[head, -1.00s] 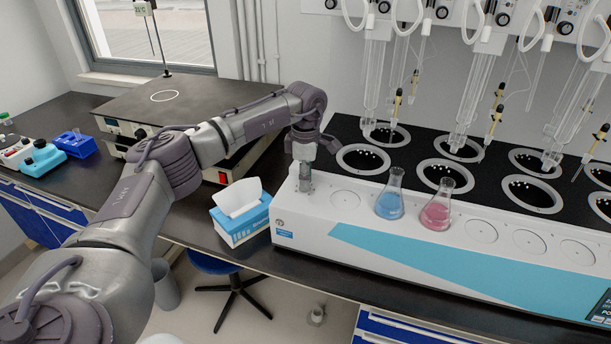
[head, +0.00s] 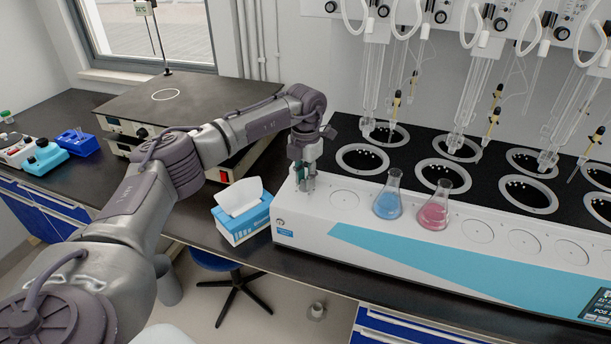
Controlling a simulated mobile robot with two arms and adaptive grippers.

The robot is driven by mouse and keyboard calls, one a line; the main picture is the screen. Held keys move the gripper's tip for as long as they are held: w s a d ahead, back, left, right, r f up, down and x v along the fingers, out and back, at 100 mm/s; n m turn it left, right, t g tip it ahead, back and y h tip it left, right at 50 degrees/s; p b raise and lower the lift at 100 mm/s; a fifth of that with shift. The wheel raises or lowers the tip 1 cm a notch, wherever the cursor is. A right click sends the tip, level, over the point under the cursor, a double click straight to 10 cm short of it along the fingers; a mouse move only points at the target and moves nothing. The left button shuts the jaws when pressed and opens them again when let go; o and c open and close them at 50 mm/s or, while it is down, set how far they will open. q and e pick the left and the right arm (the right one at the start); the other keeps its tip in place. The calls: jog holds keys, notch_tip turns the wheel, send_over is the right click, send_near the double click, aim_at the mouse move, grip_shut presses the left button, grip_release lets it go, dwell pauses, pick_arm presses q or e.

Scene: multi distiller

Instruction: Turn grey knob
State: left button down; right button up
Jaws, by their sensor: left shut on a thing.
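The long white and blue distiller unit (head: 330,255) stands on the dark bench. My left gripper (head: 303,184) points down onto the left end of its white top. Its fingers are shut around the grey knob there, which they hide almost wholly, so I cannot tell how far the knob is turned. My right gripper is not in view.
A blue flask (head: 387,200) and a pink flask (head: 433,208) stand right of the gripper on the white top. Glass columns (head: 471,105) hang behind. A tissue box (head: 242,218) is close on the left. A hotplate (head: 190,104) lies behind my arm.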

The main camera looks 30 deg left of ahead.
pick_arm(q)
jog(key=n+p, duration=0.1)
jog(key=n, duration=0.5)
jog(key=shift+a+r, duration=0.1)
jog(key=n+p, duration=0.2)
jog(key=n, duration=0.4)
dwell(0.4)
jog(key=c, duration=1)
grip_release()
notch_tip(320, 180, up, 12)
jog(key=shift+f, duration=0.1)
